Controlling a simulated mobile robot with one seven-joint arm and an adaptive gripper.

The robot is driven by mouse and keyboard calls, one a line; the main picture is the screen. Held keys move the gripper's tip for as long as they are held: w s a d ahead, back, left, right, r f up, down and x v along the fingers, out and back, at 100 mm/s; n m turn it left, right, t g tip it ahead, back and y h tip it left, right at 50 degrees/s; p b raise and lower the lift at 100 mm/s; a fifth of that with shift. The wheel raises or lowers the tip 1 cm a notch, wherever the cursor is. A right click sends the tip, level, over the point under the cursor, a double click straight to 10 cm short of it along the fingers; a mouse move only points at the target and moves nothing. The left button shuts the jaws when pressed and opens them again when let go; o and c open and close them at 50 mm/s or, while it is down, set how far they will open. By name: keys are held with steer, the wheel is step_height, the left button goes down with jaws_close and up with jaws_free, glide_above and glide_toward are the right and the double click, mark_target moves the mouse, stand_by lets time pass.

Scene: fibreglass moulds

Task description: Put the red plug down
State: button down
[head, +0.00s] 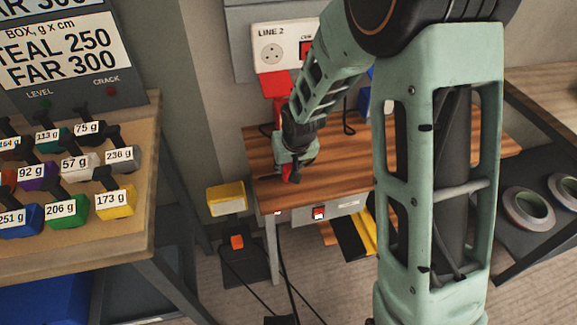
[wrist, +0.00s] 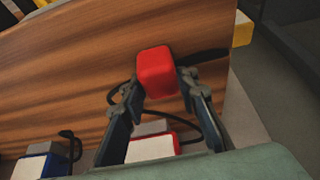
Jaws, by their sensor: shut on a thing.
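The red plug (wrist: 157,70) is a rounded red block in the wrist view. My gripper (wrist: 159,88) is shut on it, one dark finger on each side. Behind it spreads the wooden bench top (wrist: 70,65); whether the plug touches the wood I cannot tell. In the head view my gripper (head: 293,172) is low over the bench top (head: 340,178), near its front left part. Only a little red shows there, as my gripper hides most of the plug.
A socket panel marked LINE 2 (head: 271,52) is on the wall behind the bench, with a red box (head: 275,84) below it. A black cable loops on the bench. A table with labelled weights (head: 120,201) stands left. Bare wood lies right of my gripper.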

steer(key=shift+f, duration=0.25)
steer(key=c, duration=1.5)
jaws_free()
steer(key=shift+r, duration=0.1)
steer(key=shift+r, duration=0.15)
steer(key=shift+r+p, duration=0.25)
steer(key=shift+p, duration=0.15)
steer(key=p+v, duration=0.2)
steer(key=v, duration=1)
